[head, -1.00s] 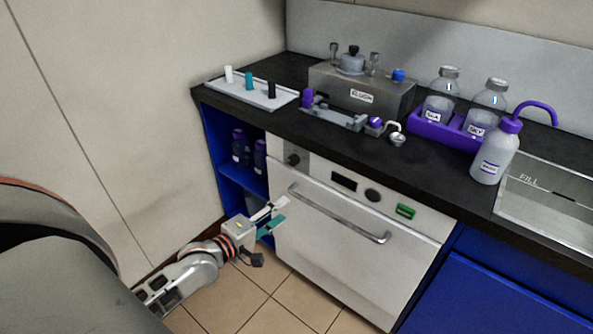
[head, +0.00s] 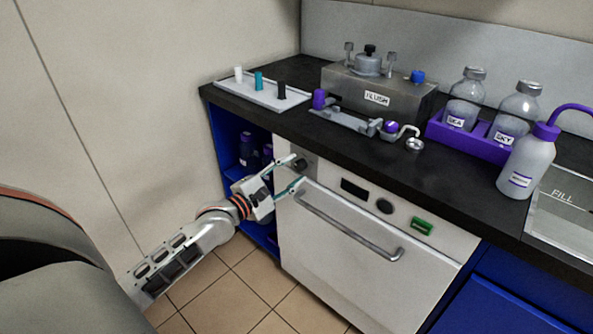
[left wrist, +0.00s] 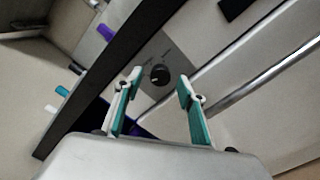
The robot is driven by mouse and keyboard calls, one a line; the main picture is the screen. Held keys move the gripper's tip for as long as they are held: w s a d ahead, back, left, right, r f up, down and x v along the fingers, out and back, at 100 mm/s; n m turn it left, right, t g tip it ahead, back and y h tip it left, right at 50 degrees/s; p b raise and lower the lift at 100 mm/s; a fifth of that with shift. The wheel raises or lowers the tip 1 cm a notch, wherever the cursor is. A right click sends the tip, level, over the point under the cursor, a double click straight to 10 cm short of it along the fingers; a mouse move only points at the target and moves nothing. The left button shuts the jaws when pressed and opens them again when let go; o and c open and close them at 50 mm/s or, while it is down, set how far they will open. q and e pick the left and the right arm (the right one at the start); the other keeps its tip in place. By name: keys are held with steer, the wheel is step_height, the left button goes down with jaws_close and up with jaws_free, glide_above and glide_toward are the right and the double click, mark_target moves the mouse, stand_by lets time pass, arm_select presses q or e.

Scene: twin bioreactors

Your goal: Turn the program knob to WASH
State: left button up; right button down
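The program knob (head: 301,165) is a small dark dial on a grey plate at the left end of the white washer's front panel. It also shows in the left wrist view (left wrist: 160,74), round and black with a pale pointer mark; the lettering around it is too small to read. My left gripper (head: 296,171) is open in front of the panel, with one finger above and one below the knob's level. In the left wrist view the knob appears between and just beyond the spread fingertips, apparently not touched. My right gripper is not in view.
The washer's bar handle (head: 348,228) runs just below the panel. A second dark dial (head: 384,206) and a green switch (head: 422,226) sit to the right. The black worktop (head: 345,145) overhangs above, holding a tray and bottles. Floor in front is clear.

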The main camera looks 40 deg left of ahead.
arm_select(q)
steer(key=shift+w+d, duration=0.1)
steer(key=shift+w, duration=0.6)
steer(key=shift+c, duration=0.5)
steer(key=c, duration=1)
steer(key=shift+c, duration=0.2)
steer(key=shift+o, duration=0.2)
